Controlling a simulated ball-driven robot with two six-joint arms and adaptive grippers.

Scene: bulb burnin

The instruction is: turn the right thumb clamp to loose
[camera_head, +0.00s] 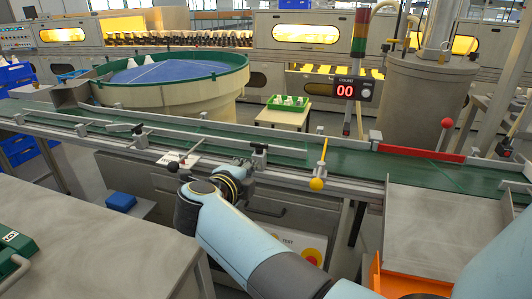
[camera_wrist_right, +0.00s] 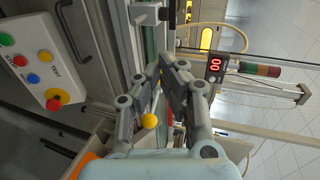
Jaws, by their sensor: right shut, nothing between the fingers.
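The right thumb clamp (camera_head: 259,150) appears to be the grey block with a dark bar on the front rail of the green conveyor. A similar clamp (camera_head: 139,130) sits further left on the rail. My right gripper (camera_head: 240,164) is just left of and below the right clamp, close to it; contact cannot be told. In the right wrist view its fingers (camera_wrist_right: 164,72) come together with nothing between them. A grey block on the rail (camera_wrist_right: 150,14), probably this clamp, shows beyond the fingertips at the top. My left gripper is out of view.
A yellow-knobbed lever (camera_head: 317,184) stands on the rail right of my gripper; its ball (camera_wrist_right: 149,121) shows beside my finger. A red-knobbed lever (camera_head: 447,122) stands further right. A button panel (camera_wrist_right: 40,72) is on the machine front. A counter (camera_head: 344,89) reads 00.

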